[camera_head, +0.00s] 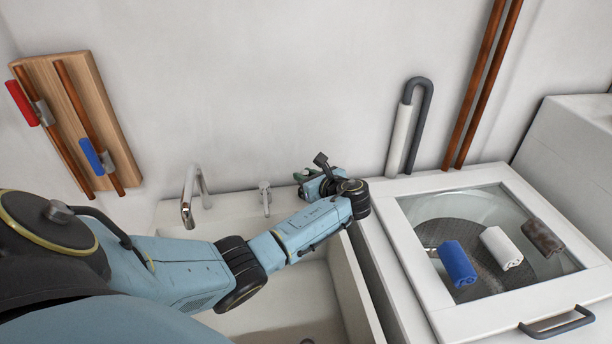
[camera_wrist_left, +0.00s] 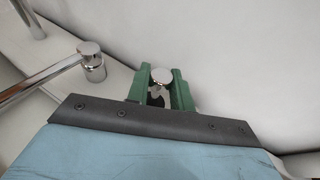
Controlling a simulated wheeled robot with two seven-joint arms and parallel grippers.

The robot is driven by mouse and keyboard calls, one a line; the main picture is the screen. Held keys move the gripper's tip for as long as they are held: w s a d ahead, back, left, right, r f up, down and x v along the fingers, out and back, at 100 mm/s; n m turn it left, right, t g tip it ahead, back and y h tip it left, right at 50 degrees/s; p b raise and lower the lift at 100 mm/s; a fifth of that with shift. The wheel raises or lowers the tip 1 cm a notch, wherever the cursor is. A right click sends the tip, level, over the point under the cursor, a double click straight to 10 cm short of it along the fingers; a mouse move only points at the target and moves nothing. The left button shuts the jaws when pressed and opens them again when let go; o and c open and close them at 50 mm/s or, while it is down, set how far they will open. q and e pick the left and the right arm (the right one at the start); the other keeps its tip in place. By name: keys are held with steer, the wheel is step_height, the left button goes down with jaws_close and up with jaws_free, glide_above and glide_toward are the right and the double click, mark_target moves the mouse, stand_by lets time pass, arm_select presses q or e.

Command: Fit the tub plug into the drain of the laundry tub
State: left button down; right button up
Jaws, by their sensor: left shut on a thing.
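My left gripper (camera_head: 304,176) reaches over the back rim of the laundry tub (camera_head: 355,300), near the wall and right of the tap handle. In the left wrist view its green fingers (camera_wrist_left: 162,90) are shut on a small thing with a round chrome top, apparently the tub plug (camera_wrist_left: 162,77). Its lower part is mostly hidden between the fingers. The plug cannot be made out in the head view. A small dark spot on the tub floor (camera_head: 307,341), at the bottom edge, may be the drain. My right gripper is not in view.
A chrome spout (camera_head: 189,198) and a tap handle (camera_head: 265,197) stand on the tub's back ledge. A white washer with a glass lid (camera_head: 480,250) adjoins the tub on the right. A grey hose (camera_head: 425,95) and copper pipes (camera_head: 485,80) run along the wall.

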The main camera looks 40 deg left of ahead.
arm_select(q)
steer(key=c, duration=1.1)
jaws_free()
steer(key=shift+c, duration=0.2)
steer(key=shift+d, duration=0.1)
steer(key=p+v, duration=0.1)
steer(key=v, duration=1.2)
steer(key=shift+p, duration=0.3)
steer(key=shift+s+d, duration=0.1)
steer(key=shift+s, duration=0.1)
